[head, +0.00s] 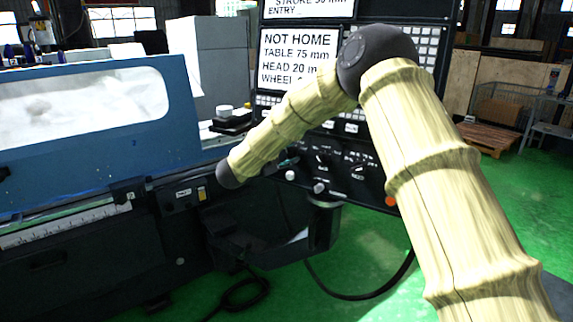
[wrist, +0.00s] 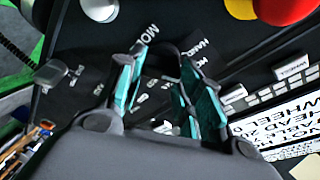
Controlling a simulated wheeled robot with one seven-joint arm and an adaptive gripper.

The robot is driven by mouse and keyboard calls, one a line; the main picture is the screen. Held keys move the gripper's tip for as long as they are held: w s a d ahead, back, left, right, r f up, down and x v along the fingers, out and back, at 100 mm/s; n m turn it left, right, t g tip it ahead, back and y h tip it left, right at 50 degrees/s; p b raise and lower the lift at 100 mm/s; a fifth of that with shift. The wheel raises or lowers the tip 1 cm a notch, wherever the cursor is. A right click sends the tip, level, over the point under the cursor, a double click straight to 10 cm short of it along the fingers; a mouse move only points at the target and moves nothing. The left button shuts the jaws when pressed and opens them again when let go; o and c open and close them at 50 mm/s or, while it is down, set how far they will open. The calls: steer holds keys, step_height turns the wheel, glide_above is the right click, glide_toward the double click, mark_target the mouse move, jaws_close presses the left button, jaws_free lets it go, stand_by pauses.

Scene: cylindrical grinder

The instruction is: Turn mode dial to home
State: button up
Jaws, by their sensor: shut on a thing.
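The control panel's screen (head: 297,57) reads "NOT HOME", with table, head and wheel lines below; my arm covers part of it. My gripper (head: 288,161) is at the lower left of the panel in the head view, partly behind my forearm. In the wrist view my gripper (wrist: 165,78) has its teal fingers on either side of a dark knob at the panel, beside lettering starting "MO". It is shut on this knob, which appears to be the mode dial. The dial is mostly hidden, and its pointer direction cannot be read.
Two black dials (head: 322,158) (head: 362,166) sit right of my gripper. White knobs (head: 319,187) are below them. A red button (wrist: 284,8) with a yellow surround is near in the wrist view. The blue grinder guard (head: 100,105) stands left; green floor lies below.

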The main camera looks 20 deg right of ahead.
steer(key=shift+f+m+b, duration=0.15)
steer(key=shift+m+b, duration=0.45)
steer(key=shift+b, duration=0.05)
steer(key=o, duration=1)
steer(key=shift+a, duration=0.1)
steer(key=v, duration=1.2)
